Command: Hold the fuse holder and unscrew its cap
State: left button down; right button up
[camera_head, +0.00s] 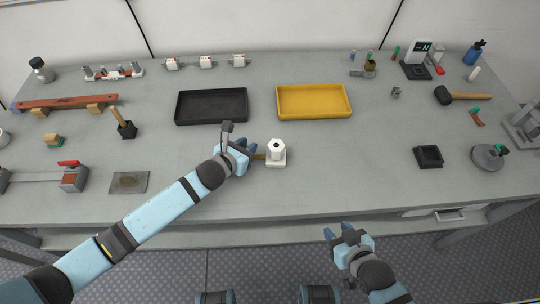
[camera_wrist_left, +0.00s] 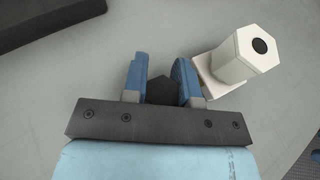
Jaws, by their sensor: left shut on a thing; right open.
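The white fuse holder (camera_head: 276,160) stands upright on the table, with a square base and a hexagonal cap (camera_head: 276,147) that has a dark round centre. The cap also shows in the left wrist view (camera_wrist_left: 257,48), at the upper right. My right gripper (camera_head: 341,234) is open and empty, in front of the table edge.
A black tray (camera_head: 211,120) and a yellow tray (camera_head: 314,116) lie behind the holder. A dark square block (camera_head: 429,157) and a round grey device (camera_head: 487,158) stand at the right. A dark plate (camera_head: 129,182) lies at the left. The table right of the holder is clear.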

dwell(0.9)
jog(key=o, duration=0.3)
